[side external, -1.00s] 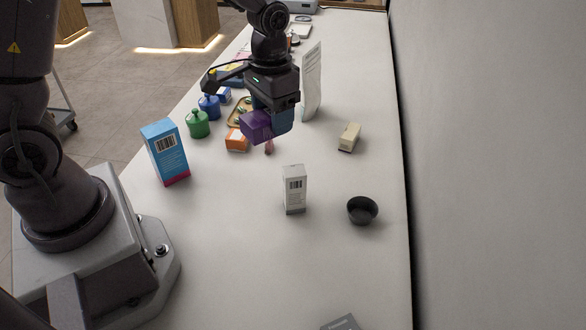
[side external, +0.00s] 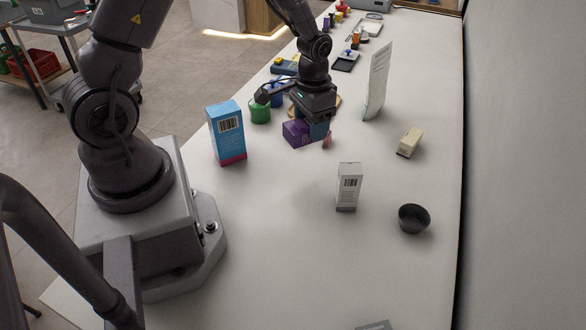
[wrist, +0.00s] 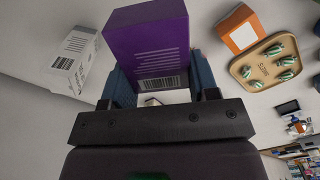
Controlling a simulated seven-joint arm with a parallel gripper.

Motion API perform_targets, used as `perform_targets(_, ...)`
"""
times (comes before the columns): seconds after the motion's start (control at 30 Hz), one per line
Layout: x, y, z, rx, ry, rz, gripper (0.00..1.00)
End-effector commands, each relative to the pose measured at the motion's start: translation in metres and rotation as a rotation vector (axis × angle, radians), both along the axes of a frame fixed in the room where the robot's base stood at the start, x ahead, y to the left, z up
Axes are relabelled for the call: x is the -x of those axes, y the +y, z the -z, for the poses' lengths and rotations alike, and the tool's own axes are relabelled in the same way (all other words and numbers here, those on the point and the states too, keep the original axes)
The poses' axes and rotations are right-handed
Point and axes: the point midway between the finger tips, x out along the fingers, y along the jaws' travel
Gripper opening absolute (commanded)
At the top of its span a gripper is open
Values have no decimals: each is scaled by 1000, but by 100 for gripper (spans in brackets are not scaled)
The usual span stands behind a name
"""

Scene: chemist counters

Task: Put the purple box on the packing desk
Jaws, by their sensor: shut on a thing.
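The purple box (side external: 297,133) is in my gripper (side external: 316,128), low over the long white counter (side external: 300,230). In the wrist view the purple box (wrist: 148,45) stands between the two blue-grey fingers, with white print and a barcode on its near face. My gripper (wrist: 160,88) is shut on it. I cannot tell whether the box's underside touches the counter. No separate surface is marked as the packing desk.
A blue carton (side external: 227,135) stands left of the purple box and a white carton (side external: 348,188) in front. A small pink item (side external: 327,140) is close by. A dark bowl (side external: 413,218) and cream block (side external: 409,142) lie right. An orange box (wrist: 240,28) and capsule tray (wrist: 247,77) are near.

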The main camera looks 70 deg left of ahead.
Motion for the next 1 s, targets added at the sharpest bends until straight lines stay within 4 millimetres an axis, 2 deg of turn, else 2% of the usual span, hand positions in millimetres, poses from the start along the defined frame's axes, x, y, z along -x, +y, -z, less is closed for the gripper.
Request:
perform_targets(0.33,-4,-1,1,0,0,20,28)
perform_targets(0.6,-3,-1,46,1,3,19,28)
perform_targets(0.77,-4,-1,61,0,1,19,28)
perform_targets(1.0,-4,-1,92,0,1,20,28)
